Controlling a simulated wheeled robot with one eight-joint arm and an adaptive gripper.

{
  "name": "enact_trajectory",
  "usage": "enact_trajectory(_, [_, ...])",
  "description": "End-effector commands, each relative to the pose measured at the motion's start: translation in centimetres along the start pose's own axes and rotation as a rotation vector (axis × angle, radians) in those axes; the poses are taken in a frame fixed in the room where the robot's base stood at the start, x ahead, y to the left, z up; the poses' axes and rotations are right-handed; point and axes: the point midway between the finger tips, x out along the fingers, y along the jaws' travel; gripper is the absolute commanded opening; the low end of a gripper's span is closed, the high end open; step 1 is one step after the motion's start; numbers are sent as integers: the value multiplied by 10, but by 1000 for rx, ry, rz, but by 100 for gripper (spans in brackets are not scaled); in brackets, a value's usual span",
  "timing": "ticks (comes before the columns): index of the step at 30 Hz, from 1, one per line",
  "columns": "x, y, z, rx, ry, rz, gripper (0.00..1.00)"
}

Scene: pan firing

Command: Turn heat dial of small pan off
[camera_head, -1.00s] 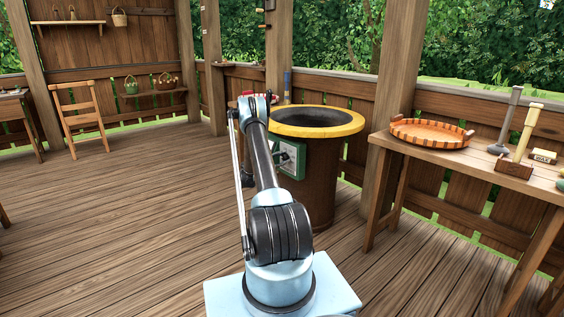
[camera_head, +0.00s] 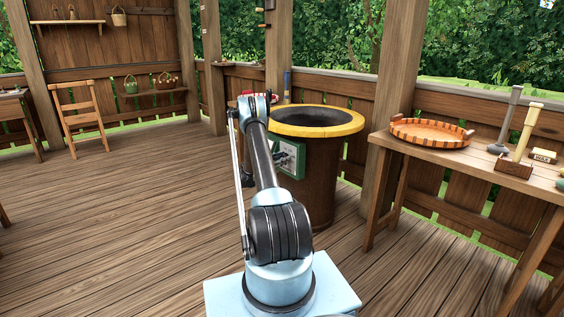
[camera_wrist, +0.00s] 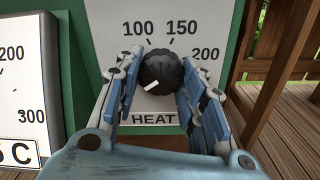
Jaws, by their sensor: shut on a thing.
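The heat dial (camera_wrist: 161,70) is a dark ribbed knob on a white panel (camera_wrist: 113,30) marked HEAT, with 100, 150 and 200 printed around it. Its white mark points to the lower left. My gripper (camera_wrist: 158,82) has one blue-grey finger on each side of the dial and is shut on it. In the head view, the white panel with its green frame (camera_head: 298,157) is on the side of a brown round pan stand (camera_head: 321,190) with a yellow rim (camera_head: 352,124). My arm partly hides the panel there.
A second white gauge (camera_wrist: 20,95) marked 200, 300 and C stands left of the dial. A wooden table (camera_head: 410,147) with a round tray (camera_head: 430,142) is on the right, beside a wooden post (camera_head: 394,80). The plank floor (camera_head: 130,220) on the left is clear.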

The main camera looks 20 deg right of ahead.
Motion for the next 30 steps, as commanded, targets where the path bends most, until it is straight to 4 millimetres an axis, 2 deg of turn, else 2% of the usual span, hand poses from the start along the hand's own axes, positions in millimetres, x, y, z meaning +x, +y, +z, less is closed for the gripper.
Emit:
enact_trajectory(12, [-2,1,-2,-6,3,2,13])
enact_trajectory(13, [-1,1,-2,-6,3,2,39])
enact_trajectory(15, [-1,1,-1,-6,2,1,55])
enact_trajectory(16, [-1,1,-1,-6,2,1,57])
enact_trajectory(26, [-1,0,0,-6,0,0,57])
enact_trajectory(30, [-10,0,0,-6,1,1,57])
